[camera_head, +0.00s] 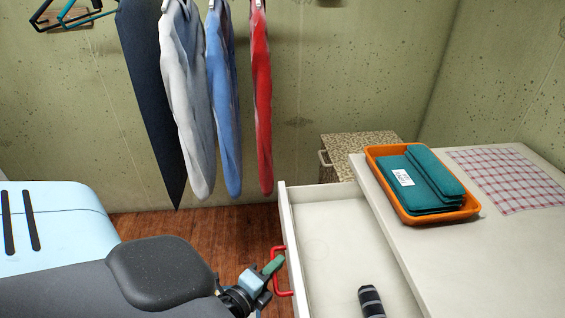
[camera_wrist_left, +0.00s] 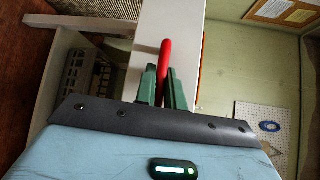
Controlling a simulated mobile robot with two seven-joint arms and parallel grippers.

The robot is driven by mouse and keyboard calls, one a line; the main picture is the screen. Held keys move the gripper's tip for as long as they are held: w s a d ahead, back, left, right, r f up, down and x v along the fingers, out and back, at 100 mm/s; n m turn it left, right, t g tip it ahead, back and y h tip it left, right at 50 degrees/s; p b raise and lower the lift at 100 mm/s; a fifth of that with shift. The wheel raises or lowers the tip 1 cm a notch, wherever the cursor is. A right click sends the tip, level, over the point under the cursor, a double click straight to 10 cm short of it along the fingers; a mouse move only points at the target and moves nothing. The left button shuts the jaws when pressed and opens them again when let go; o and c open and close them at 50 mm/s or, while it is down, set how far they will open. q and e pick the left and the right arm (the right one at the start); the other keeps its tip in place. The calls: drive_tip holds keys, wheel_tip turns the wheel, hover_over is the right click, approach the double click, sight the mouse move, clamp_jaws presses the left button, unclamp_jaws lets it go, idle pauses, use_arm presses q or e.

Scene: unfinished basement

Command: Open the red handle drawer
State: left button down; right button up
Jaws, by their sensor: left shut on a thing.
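The white drawer (camera_head: 335,225) is pulled out from under the white counter, and its inside shows. A dark striped rolled item (camera_head: 371,301) lies in it. The red handle (camera_head: 278,283) is on the drawer's front panel, which faces left in the head view. My left gripper (camera_head: 275,266) is at the handle, its green fingers shut on it. In the left wrist view, the red handle (camera_wrist_left: 165,58) sits between the two green fingertips of the left gripper (camera_wrist_left: 162,85), against the white drawer front (camera_wrist_left: 186,40). My right gripper is in neither view.
An orange tray (camera_head: 470,211) with folded teal cloths (camera_head: 420,185) stands on the white counter (camera_head: 480,265), beside a checked cloth (camera_head: 508,180). A speckled-top stand (camera_head: 360,142) is behind the drawer. Clothes (camera_head: 228,100) hang on the wall. Wooden floor (camera_head: 195,235) shows left of the drawer.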

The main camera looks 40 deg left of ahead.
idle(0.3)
use_arm(q)
drive_tip(key=c, duration=1.5)
unclamp_jaws()
drive_tip(key=shift+s, duration=0.1)
drive_tip(key=s+d+r+b, duration=0.1)
drive_tip(key=s+b, duration=0.2)
drive_tip(key=s, duration=0.4)
drive_tip(key=shift+s, duration=0.3)
drive_tip(key=shift+r, duration=0.1)
